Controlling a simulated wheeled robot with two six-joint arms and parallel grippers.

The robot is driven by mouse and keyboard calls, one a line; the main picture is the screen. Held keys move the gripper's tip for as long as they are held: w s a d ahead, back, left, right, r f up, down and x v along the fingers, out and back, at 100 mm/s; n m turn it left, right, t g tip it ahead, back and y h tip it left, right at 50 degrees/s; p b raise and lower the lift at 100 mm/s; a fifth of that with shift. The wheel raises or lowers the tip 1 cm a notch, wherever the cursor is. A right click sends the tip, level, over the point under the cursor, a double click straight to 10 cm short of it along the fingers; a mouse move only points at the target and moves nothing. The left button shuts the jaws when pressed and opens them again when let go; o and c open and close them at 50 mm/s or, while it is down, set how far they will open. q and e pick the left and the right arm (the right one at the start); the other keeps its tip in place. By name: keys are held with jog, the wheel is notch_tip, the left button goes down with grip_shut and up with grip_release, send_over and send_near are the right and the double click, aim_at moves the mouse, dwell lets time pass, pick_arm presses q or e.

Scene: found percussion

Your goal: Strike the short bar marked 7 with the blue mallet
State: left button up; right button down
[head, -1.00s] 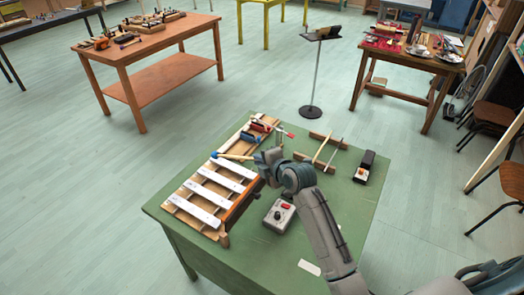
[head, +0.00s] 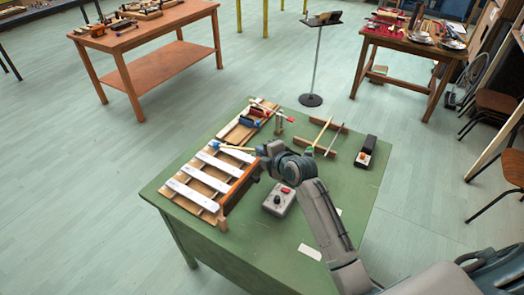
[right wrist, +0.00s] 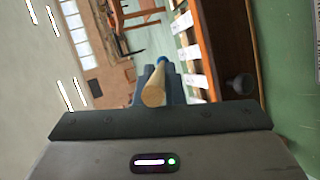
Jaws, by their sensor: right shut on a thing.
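My right gripper (head: 264,151) is shut on the pale wooden handle of the blue mallet (head: 236,148). The mallet points left, and its blue head (head: 214,144) is near the far end of a bar instrument (head: 222,215). The right wrist view shows the handle end-on (right wrist: 154,92) with the blue head beyond it (right wrist: 161,60). The instrument carries several white bars; the farthest and shortest-looking bar (head: 238,154) lies just below the mallet in the picture. The bar marks are too small to read. I cannot tell the gap between head and bars. My left gripper is not in view.
The front of the table is mostly clear.

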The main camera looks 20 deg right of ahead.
aim_at(257, 167)
dwell(0.3)
jog(key=shift+n+g+h, duration=0.3)
jog(key=shift+g+h, duration=0.1)
jog(key=shift+g, duration=0.5)
jog(key=f, duration=0.1)
jog(key=w+a+f, duration=0.1)
jog(key=f, duration=0.1)
jog(key=f+p, duration=0.1)
jog(key=shift+w+a+f, duration=0.15)
jog(key=shift+w+f, duration=0.1)
jog(key=shift+w, duration=0.05)
jog(key=shift+f, duration=0.15)
notch_tip(257, 167, up, 6)
jog(key=p, duration=0.5)
